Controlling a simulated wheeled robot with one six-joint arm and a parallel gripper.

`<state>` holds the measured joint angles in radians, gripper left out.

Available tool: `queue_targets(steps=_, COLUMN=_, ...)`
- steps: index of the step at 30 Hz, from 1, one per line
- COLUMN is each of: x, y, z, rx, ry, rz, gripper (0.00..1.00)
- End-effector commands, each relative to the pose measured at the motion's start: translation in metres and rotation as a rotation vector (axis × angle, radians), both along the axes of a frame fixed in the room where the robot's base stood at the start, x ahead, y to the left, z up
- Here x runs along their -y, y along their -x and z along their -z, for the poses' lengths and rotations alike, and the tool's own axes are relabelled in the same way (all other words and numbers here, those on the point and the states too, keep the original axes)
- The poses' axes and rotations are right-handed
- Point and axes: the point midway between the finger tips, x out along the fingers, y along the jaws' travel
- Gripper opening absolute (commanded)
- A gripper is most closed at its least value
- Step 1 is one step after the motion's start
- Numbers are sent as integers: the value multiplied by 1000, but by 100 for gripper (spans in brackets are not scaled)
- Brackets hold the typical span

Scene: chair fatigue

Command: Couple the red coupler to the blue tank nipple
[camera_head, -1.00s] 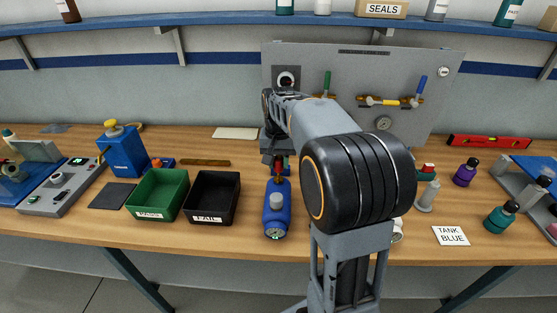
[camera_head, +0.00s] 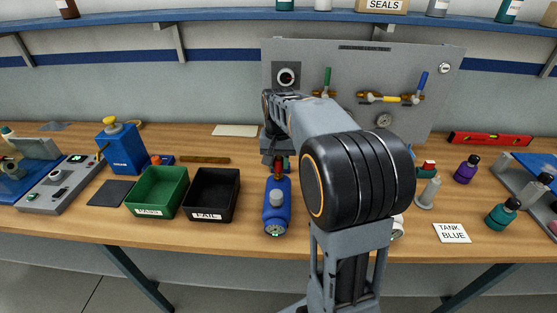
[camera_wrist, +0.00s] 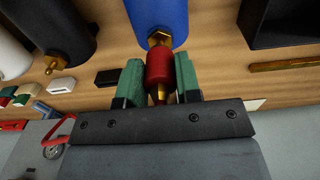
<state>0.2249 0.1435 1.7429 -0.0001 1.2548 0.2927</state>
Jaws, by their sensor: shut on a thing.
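The blue tank (camera_head: 277,207) lies on the bench in front of my gripper, with a gauge at its near end. In the wrist view the tank (camera_wrist: 157,15) shows a brass nipple (camera_wrist: 159,38) at its end. My gripper (camera_wrist: 159,78) is shut on the red coupler (camera_wrist: 159,68), which sits between its two green finger pads. The coupler's front end meets or nearly meets the nipple, roughly in line with it; I cannot tell whether it is seated. In the head view my gripper (camera_head: 279,162) is partly hidden by my arm.
A green bin (camera_head: 157,190) marked PASS and a black bin (camera_head: 211,193) marked FAIL stand left of the tank. A dark cylinder with a brass tip (camera_wrist: 58,35) lies beside it in the wrist view.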

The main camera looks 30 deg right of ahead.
Motion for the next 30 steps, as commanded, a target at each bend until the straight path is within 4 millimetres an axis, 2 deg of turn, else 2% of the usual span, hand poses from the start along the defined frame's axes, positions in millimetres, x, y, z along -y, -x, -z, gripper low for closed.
queue_targets(steps=19, x=0, y=0, z=17, rx=-1, ry=0, rz=0, gripper=0)
queue_targets(steps=20, x=0, y=0, z=16, rx=0, ry=0, rz=0, gripper=34)
queue_targets(steps=28, x=0, y=0, z=16, rx=0, ry=0, rz=0, gripper=60)
queue_targets(steps=30, x=0, y=0, z=16, rx=0, ry=0, rz=0, gripper=61)
